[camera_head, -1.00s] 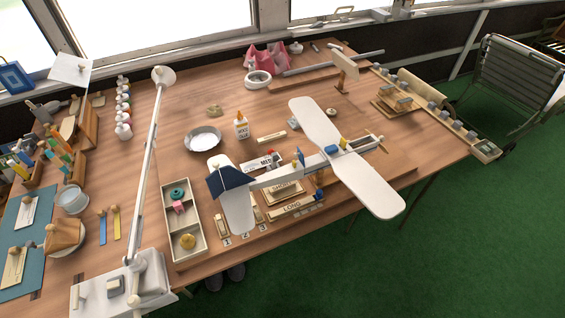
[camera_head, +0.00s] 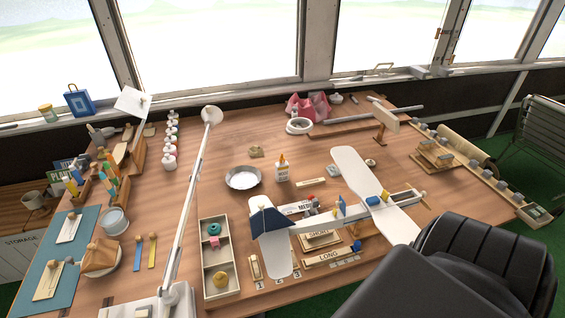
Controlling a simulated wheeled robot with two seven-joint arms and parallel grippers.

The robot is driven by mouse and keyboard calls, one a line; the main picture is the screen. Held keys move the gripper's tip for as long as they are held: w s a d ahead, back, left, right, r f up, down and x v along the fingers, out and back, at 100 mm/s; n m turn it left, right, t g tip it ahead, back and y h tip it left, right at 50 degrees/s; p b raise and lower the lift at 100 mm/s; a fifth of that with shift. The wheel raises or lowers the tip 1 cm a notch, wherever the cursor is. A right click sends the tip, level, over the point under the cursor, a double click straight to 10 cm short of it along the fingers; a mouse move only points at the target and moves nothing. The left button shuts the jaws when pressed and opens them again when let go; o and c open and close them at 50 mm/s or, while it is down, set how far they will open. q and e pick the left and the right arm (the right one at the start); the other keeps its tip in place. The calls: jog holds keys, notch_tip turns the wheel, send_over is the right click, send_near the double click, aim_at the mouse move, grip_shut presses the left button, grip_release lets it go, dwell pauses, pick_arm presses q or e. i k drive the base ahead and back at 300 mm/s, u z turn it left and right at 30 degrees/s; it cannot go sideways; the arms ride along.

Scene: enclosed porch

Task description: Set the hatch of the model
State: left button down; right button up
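The model airplane (camera_head: 345,212) stands raised over the workbench, right of centre. It has a long white wing (camera_head: 350,170), a white tailplane (camera_head: 277,257) and a dark blue fin (camera_head: 268,222). A blue piece (camera_head: 374,201) sits at the wing's middle, and an open-looking frame (camera_head: 403,197) shows at the nose. I cannot tell which part is the hatch. Blocks marked SHORT (camera_head: 318,240) and LONG (camera_head: 328,257) lie beneath the model. Neither gripper's fingers are in view.
A divided tray (camera_head: 207,291) stands left of the tail. A white lamp arm (camera_head: 187,225) rises beside it. A metal bowl (camera_head: 242,178) and a glue bottle (camera_head: 282,168) stand behind the model. The bench is fairly clear around the bowl.

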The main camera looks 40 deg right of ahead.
aim_at(341, 204)
jog(key=u, duration=0.05)
jog(key=k, duration=1.3)
jog(key=z, duration=2.1)
jog(key=i, duration=0.5)
